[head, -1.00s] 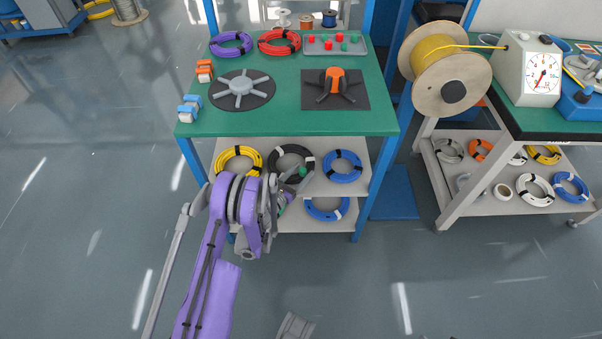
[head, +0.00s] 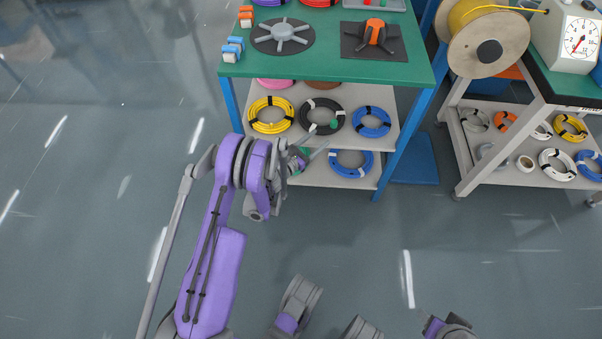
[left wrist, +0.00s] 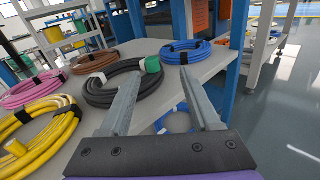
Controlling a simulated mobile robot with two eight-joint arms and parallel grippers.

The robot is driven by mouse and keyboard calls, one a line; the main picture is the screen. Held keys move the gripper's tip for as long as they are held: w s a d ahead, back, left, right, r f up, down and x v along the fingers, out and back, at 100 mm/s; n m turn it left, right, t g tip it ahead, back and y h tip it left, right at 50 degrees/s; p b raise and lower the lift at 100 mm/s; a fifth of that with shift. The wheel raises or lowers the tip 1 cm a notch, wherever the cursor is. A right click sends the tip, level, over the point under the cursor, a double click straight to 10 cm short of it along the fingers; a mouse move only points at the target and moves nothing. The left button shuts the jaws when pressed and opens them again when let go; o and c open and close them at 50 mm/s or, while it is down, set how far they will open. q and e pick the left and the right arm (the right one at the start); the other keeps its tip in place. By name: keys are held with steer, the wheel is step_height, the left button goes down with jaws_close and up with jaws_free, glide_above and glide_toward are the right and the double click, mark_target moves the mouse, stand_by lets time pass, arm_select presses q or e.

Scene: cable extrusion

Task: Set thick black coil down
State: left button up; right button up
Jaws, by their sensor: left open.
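The thick black coil (head: 311,107) lies flat on the upper shelf under the green-topped bench, between a yellow coil (head: 270,128) and a blue coil (head: 371,133). In the left wrist view the black coil (left wrist: 98,98) shows its white band and a green piece (left wrist: 152,64) on its near right side. My left gripper (head: 321,137) is open and empty in front of the shelf, its fingers pointing toward the coil's near edge. In the wrist view its fingers (left wrist: 160,88) stand apart; the left one overlaps the coil. I cannot tell whether they touch it.
Pink (left wrist: 32,90) and brown (left wrist: 96,62) coils lie deeper on the shelf (left wrist: 205,73). Another blue coil (head: 350,172) lies on the lower shelf. The bench's blue leg (head: 389,165) stands to the right. The floor in front is clear.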

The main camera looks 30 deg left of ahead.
arm_select(q)
steer(key=s+d+r+m+g+h, duration=0.2)
steer(key=d+r+m+g+h, duration=0.15)
steer(key=d+r+m, duration=0.75)
steer(key=s+d+r+m+g, duration=0.3)
steer(key=s+d+m+g, duration=0.2)
steer(key=s+d+m, duration=0.25)
steer(key=s+a+m+g+y, duration=0.1)
steer(key=s+m+g+y, duration=0.1)
steer(key=s+m, duration=0.5)
steer(key=s+a+r+m+g+y, duration=0.1)
steer(key=s+m+y, duration=0.3)
steer(key=s, duration=1.5)
steer(key=a+m+g, duration=0.1)
steer(key=m, duration=0.2)
steer(key=shift+s+a+g, duration=0.25)
steer(key=shift+a+g, duration=0.05)
steer(key=shift+g, duration=0.05)
steer(key=shift+r+y, duration=0.1)
steer(key=shift+y, duration=0.15)
